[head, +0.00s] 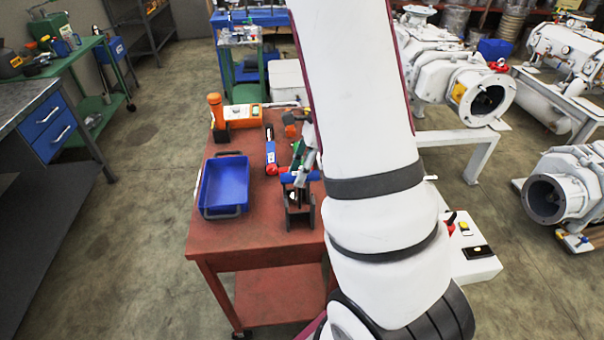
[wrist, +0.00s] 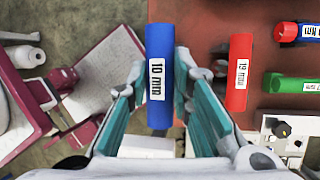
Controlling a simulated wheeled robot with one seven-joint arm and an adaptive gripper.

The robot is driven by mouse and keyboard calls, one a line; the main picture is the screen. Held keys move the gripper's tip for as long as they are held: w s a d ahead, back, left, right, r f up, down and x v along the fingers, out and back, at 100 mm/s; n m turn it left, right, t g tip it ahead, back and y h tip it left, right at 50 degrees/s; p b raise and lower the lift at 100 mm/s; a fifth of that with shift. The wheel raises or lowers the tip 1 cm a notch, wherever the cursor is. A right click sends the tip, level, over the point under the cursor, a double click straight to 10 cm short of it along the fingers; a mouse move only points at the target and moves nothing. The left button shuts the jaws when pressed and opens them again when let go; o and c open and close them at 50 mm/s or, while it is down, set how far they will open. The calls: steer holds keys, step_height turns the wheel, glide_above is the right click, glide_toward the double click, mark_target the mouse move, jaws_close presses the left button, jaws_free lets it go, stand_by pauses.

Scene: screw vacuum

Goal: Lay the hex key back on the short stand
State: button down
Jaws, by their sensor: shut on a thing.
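The hex key has a blue sleeve marked 10 mm (wrist: 159,100), which also shows in the head view (head: 289,179). My gripper (wrist: 160,72) is shut on this sleeve, with one finger on each side. In the head view my gripper (head: 304,168) is over the right part of the red table, partly hidden by my arm. The short stand (head: 289,218) is dark, with two uprights, near the table's front edge. The sleeve appears just above or at its top; I cannot tell whether they touch.
A blue tray (head: 207,213) stands left of the stand. A red sleeve marked 19 mm (wrist: 238,75) and a green sleeve (wrist: 290,83) lie right of my gripper in the wrist view.

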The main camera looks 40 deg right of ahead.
steer(key=shift+f+b, duration=1.5)
steer(key=shift+f, duration=1.65)
steer(key=shift+f+b, duration=0.3)
steer(key=shift+b, duration=0.1)
steer(key=c, duration=0.6)
jaws_free()
steer(key=shift+o, duration=0.2)
steer(key=shift+r, duration=0.15)
steer(key=shift+r+p, duration=0.35)
steer(key=shift+p, duration=0.05)
